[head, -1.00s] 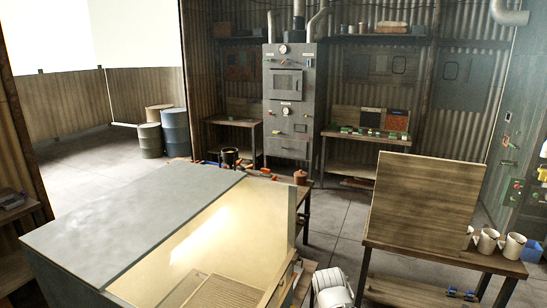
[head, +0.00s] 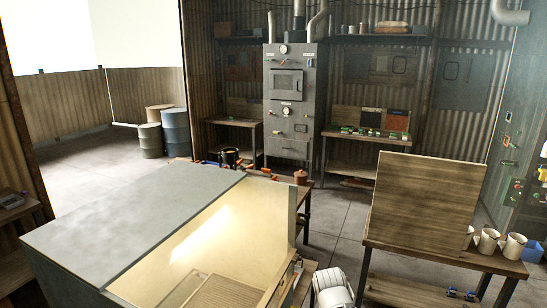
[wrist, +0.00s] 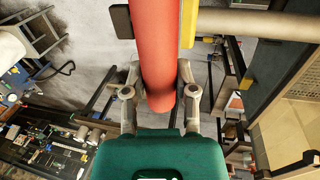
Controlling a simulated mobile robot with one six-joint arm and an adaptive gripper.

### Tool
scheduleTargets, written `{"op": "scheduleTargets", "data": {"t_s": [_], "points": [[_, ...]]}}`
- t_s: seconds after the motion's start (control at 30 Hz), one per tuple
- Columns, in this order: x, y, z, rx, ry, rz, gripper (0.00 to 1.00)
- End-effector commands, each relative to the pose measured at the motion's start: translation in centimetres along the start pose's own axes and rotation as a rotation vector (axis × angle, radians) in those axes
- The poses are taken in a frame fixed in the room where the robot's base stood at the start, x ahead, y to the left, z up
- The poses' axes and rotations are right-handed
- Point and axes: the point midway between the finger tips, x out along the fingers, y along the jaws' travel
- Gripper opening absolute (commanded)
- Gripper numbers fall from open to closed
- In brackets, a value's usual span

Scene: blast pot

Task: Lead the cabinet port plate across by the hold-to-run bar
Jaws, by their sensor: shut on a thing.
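My gripper (wrist: 160,82) shows in the wrist view, its fingers closed on both sides of a thick red bar (wrist: 159,40), which looks like the hold-to-run bar. The bar runs up out of the top of the picture, and its lower end lies between the fingers. A yellow strip (wrist: 188,22) lies along its right side, and a pale tube (wrist: 255,25) runs off to the right. The cabinet (head: 130,225) with a lit window fills the front of the head view. I cannot make out the port plate for certain. My gripper is not visible in the head view.
A workbench with an upright wooden board (head: 425,205) and several white mugs (head: 488,242) stands at the right. A tall grey cabinet (head: 288,105) stands at the back wall. Barrels (head: 175,132) stand at the back left. The floor (head: 85,165) at left is open.

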Motion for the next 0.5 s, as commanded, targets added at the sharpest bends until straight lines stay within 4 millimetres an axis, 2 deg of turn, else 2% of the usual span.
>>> {"op": "scheduleTargets", "data": {"t_s": [0.23, 0.5], "points": [[0.0, -0.1, -0.3, 0.0, -0.001, -0.001, 0.0], [0.0, -0.1, -1.6, 0.0, 0.0, -0.001, 0.0]]}}
